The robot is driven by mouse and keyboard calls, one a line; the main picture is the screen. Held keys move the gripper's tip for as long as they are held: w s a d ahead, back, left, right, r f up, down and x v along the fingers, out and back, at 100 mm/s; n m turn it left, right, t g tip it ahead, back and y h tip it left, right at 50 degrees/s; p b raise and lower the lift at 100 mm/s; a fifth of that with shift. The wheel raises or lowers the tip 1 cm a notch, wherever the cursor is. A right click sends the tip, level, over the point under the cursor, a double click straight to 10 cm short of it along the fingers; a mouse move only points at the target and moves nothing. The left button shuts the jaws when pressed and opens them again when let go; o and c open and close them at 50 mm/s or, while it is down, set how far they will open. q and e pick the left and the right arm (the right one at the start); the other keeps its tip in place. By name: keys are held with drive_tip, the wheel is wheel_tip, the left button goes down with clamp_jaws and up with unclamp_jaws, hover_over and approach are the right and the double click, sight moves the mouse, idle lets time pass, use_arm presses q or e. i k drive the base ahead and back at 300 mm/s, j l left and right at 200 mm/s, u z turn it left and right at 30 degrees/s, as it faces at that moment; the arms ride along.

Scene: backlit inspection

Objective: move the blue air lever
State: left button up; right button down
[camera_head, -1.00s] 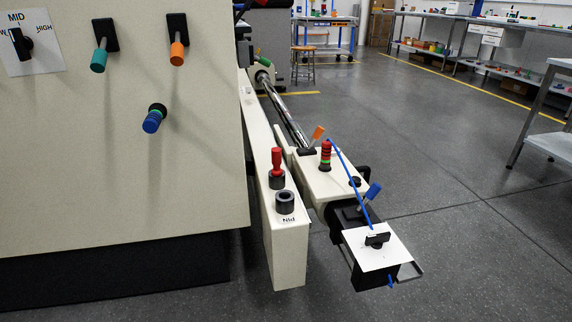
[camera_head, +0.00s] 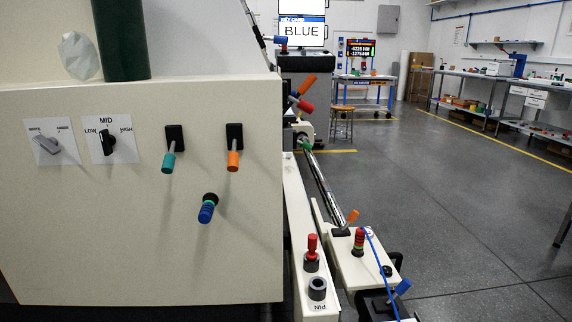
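Several blue handles show, and I cannot tell which is the air lever. A blue lever (camera_head: 401,288) stands tilted on the dark end of the beige rail unit at lower right. A small blue handle (camera_head: 281,40) shows at the top, left of a screen reading "BLUE" (camera_head: 301,31). Neither of my grippers is in view.
The panel also carries a teal lever (camera_head: 168,162), an orange lever (camera_head: 233,160) and a LOW/MID/HIGH dial (camera_head: 108,142). A red pin (camera_head: 312,246) and a black socket (camera_head: 317,288) are on the narrow beam. Open grey floor (camera_head: 460,200) lies to the right.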

sight(403, 286)
drive_tip(key=l+u, duration=0.1)
drive_tip(key=l, duration=0.5)
drive_tip(key=l+u, duration=0.15)
drive_tip(key=l, duration=0.5)
drive_tip(key=l+u, duration=0.1)
drive_tip(key=l, duration=0.5)
drive_tip(key=k+l+u, duration=0.1)
drive_tip(key=l, duration=0.5)
drive_tip(key=k+l+u, duration=0.1)
drive_tip(key=l, duration=0.5)
drive_tip(key=k+l, duration=0.1)
drive_tip(key=k, duration=0.3)
